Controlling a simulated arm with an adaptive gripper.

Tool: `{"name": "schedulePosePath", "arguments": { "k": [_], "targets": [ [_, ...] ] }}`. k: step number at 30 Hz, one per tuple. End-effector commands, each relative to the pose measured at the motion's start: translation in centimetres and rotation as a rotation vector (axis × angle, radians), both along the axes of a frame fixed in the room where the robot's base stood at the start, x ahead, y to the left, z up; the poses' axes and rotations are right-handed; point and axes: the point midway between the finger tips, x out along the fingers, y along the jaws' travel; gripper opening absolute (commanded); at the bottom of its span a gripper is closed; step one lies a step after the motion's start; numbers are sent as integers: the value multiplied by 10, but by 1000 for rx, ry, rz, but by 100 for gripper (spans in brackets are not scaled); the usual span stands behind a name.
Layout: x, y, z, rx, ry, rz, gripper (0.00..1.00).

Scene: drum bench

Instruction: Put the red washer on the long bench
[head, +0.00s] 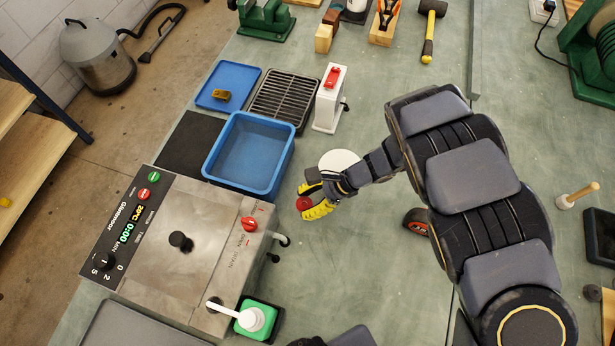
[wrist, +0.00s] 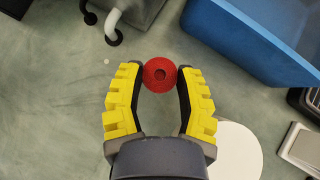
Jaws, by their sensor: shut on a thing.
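In the head view my gripper (head: 311,202) is shut on the washer (head: 304,203), to the right of the steel machine and just below the blue bin's corner. The long bench (head: 340,280) has a grey-green top that spreads under the gripper. I cannot tell how high the washer is above it.
The blue bin (head: 281,170) stands up and left of my gripper, a white round disc (head: 340,158) behind it. The steel machine (head: 185,245) with a red knob and pipes is at left. Bare bench lies below my gripper.

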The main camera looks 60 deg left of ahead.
Motion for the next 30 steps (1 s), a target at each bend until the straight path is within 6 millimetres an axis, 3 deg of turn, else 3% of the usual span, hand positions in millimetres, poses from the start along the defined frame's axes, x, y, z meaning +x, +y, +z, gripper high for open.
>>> {"name": "schedulePosePath", "arguments": {
  "k": [9,19,20,30],
  "targets": [
    [1,2,-33,0,1,-4,27],
    [1,3,-35,1,0,-1,27],
    [1,3,-35,1,0,-1,46],
    [1,3,-34,2,-2,-1,47]
  ]
}}
